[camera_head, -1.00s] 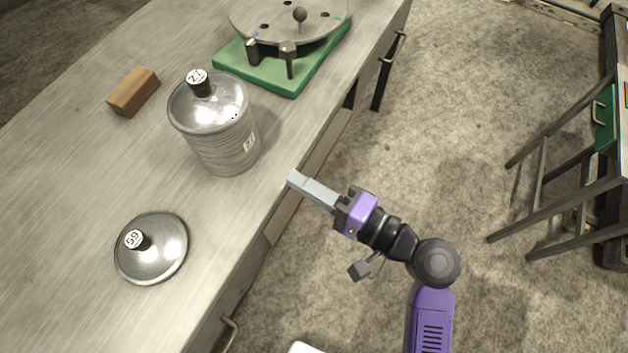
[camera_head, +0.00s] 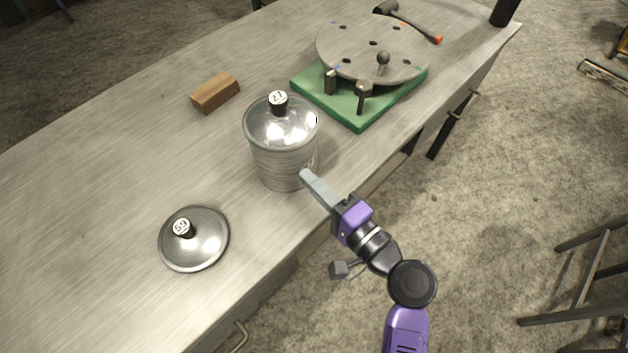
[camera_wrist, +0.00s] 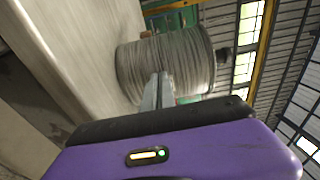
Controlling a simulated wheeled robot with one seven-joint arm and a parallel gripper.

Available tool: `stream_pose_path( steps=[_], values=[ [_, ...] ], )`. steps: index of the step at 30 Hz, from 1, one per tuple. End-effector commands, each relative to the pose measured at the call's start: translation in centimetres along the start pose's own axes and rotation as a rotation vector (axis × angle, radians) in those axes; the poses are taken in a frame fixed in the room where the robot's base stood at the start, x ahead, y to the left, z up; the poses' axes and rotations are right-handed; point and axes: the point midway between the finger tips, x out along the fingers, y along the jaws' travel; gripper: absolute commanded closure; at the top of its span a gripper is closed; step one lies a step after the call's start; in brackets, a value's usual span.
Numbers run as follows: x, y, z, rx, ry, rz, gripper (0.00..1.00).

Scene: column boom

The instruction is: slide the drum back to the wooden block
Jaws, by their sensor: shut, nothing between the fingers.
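The drum (camera_head: 281,160) is a ribbed metal cylinder standing upright on the bench, with a shiny lid and a black knob labelled 27. The wooden block (camera_head: 215,93) lies behind it and to the left, with bare bench between them. My gripper (camera_head: 306,175) is shut and empty, its fingertips at the drum's near right side, low on the wall. I cannot tell whether they touch it. In the wrist view the drum (camera_wrist: 165,62) is straight ahead of my shut fingers (camera_wrist: 158,90).
A loose lid labelled 59 (camera_head: 194,239) lies on the bench (camera_head: 110,170) at the near left. A green base (camera_head: 358,113) with a round plate (camera_head: 372,50) stands right of the drum. A hammer (camera_head: 410,22) lies beyond it.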

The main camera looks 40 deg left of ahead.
Motion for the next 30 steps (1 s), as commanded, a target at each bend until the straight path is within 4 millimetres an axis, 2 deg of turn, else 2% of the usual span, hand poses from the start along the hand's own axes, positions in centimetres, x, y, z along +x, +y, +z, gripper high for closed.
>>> stream_pose_path(
  steps=[2, 5, 15, 21, 25, 30],
  values=[
    [0.3, 0.1, 0.0, -0.001, -0.001, 0.000, 1.00],
    [1.9, 0.2, 0.0, -0.001, -0.003, -0.002, 1.00],
    [11.5, 0.4, 0.0, -0.003, -0.004, -0.002, 1.00],
    [16.4, 0.4, 0.1, -0.003, -0.004, 0.000, 1.00],
    [18.4, 0.3, 0.0, -0.001, -0.002, 0.000, 1.00],
    [19.4, 0.1, 0.0, -0.001, 0.000, 0.000, 1.00]
  ],
)
